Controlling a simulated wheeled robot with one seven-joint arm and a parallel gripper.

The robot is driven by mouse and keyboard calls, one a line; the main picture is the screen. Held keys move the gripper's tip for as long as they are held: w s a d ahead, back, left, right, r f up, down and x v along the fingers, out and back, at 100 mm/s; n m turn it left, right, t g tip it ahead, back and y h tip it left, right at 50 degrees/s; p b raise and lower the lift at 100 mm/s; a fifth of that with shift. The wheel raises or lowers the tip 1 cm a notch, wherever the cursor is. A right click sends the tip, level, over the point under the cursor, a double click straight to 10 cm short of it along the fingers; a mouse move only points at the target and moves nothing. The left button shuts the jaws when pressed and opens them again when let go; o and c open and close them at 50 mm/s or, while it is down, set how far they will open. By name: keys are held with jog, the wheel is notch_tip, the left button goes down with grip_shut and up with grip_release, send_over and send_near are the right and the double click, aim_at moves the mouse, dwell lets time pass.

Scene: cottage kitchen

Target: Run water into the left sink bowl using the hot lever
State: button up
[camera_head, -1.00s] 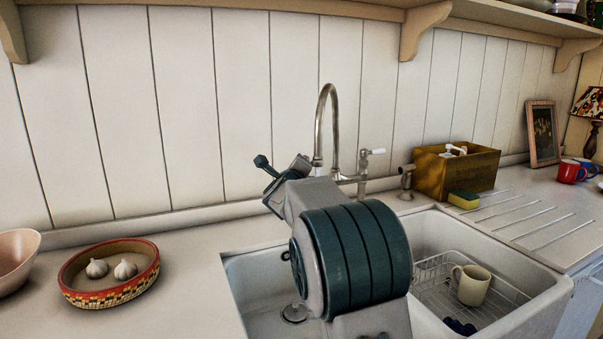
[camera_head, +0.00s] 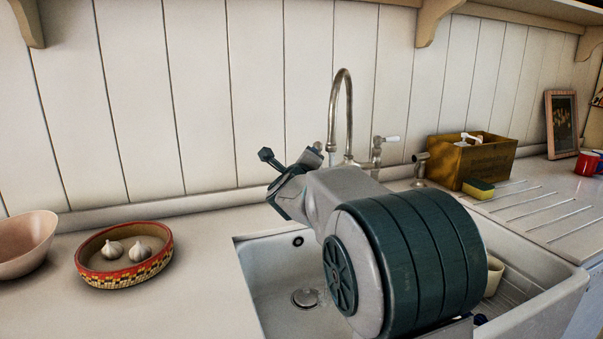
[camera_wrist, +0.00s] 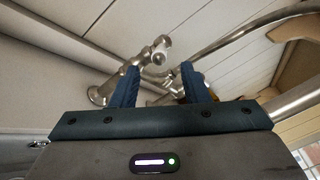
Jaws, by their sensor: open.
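The metal tap (camera_head: 346,100) stands behind the double sink, with a tall curved spout. Its right lever has a white handle (camera_head: 389,139); the left, hot lever cannot be made out in the head view, where my arm covers that side. The left sink bowl (camera_head: 262,275) shows its drain; my arm hides much of it. My gripper (camera_head: 290,180) is beside the tap, left of the spout. In the wrist view my gripper (camera_wrist: 160,67) is open, with a metal tap valve (camera_wrist: 160,52) showing between and beyond its fingertips. Contact cannot be told. I cannot tell whether water runs.
A patterned bowl with garlic (camera_head: 126,276) and a pink bowl (camera_head: 22,243) stand on the left counter. A wooden box (camera_head: 470,160) and a sponge (camera_head: 478,188) are right of the tap. A mug (camera_head: 494,275) is partly hidden in the right bowl. The wall is close behind the tap.

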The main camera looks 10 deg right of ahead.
jog(key=v, duration=0.7)
jog(key=shift+s, duration=0.1)
